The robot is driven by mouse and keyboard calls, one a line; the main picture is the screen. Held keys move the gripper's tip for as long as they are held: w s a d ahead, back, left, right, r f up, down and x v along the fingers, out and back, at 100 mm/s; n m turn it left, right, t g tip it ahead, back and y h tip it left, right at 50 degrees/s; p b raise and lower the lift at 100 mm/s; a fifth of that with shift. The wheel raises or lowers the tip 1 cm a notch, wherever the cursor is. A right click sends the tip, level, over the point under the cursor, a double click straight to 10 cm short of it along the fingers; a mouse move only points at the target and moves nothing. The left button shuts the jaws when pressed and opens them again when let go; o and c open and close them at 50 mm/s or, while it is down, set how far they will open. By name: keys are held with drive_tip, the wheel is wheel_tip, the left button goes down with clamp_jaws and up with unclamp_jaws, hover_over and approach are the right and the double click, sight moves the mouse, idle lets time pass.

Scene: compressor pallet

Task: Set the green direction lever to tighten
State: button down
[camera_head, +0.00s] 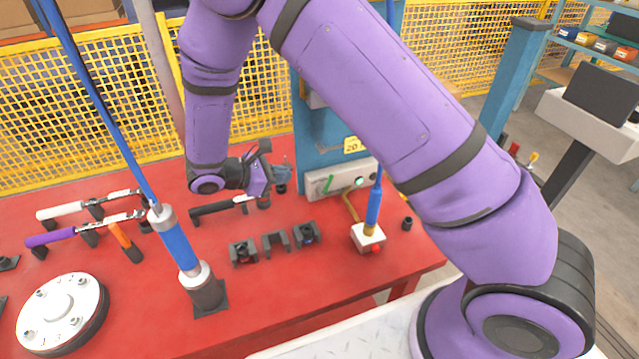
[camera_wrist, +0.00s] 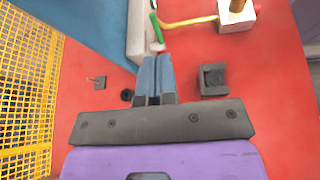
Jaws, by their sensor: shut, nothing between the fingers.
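The green direction lever (camera_head: 328,184) is a short, slightly tilted bar on the front of a pale control box (camera_head: 343,181) at the base of a blue post. In the wrist view the green lever (camera_wrist: 156,27) lies just beyond my fingertips, beside the pale box edge (camera_wrist: 137,35). My gripper (camera_head: 285,172) is to the left of the lever in the head view. In the wrist view my gripper (camera_wrist: 156,60) has its two blue-grey fingers together, with nothing between them. The fingertips look close to the lever's lower end; I cannot tell whether they touch.
A yellow hose runs to a white block (camera_head: 368,238) with a blue-handled tool. Dark holders (camera_head: 276,243) and wrenches (camera_head: 90,206) sit on the red table (camera_head: 270,300). A yellow mesh fence (camera_head: 60,110) stands behind.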

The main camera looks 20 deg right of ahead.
sight(327, 184)
drive_tip(key=f, duration=0.1)
drive_tip(key=a+f+n+t, duration=0.1)
drive_tip(key=f, duration=0.1)
drive_tip(key=a+f+n, duration=0.1)
drive_tip(key=shift+w+f+h, duration=0.1)
drive_tip(key=shift+f+h, duration=0.3)
drive_tip(key=x, duration=1.4)
drive_tip(key=shift+w, duration=0.2)
drive_tip(key=shift+d, duration=0.1)
